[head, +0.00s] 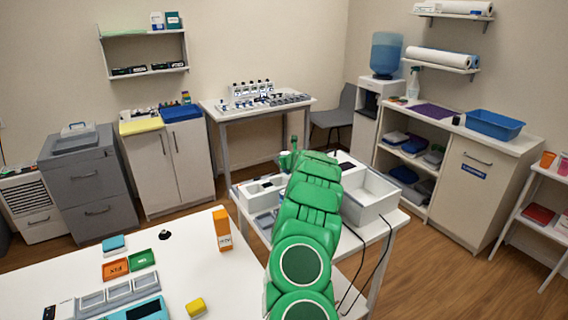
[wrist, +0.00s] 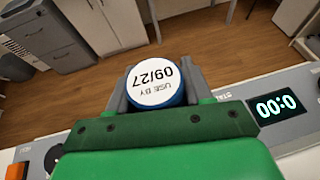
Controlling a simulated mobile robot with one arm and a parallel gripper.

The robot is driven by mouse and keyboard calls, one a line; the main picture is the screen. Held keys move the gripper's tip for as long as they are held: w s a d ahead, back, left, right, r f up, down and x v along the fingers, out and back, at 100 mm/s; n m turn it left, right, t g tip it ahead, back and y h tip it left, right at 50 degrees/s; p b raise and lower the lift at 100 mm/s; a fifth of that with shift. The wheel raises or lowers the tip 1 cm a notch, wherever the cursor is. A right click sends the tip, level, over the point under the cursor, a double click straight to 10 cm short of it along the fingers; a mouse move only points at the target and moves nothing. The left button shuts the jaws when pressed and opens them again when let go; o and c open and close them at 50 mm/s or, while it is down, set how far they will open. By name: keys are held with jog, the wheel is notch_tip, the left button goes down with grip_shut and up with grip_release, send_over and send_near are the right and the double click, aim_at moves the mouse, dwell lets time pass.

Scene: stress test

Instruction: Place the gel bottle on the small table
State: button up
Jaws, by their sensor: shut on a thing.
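My gripper (wrist: 158,92) is shut on a round, blue-sided container (wrist: 156,83) with a white end printed "USE BY 09/27". Only that end and a little of its side show, so I cannot tell whether it is the gel bottle. In the head view my green arm reaches over a small white table (head: 402,217) in the middle of the room and hides my fingers and the held thing. In the wrist view the held thing is near a device with a lit display (wrist: 275,105); its height above the table is unclear.
The small table carries a grey open bin (head: 372,207) on the right and equipment on the left. A nearer white table (head: 60,280) holds an orange box (head: 222,230) and trays. A back table (head: 222,112) holds small bottles. Wooden floor lies between them.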

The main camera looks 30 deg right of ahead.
jog(key=shift+d+f, duration=0.1)
jog(key=shift+f, duration=0.55)
jog(key=shift+f, duration=0.1)
jog(key=o, duration=1.2)
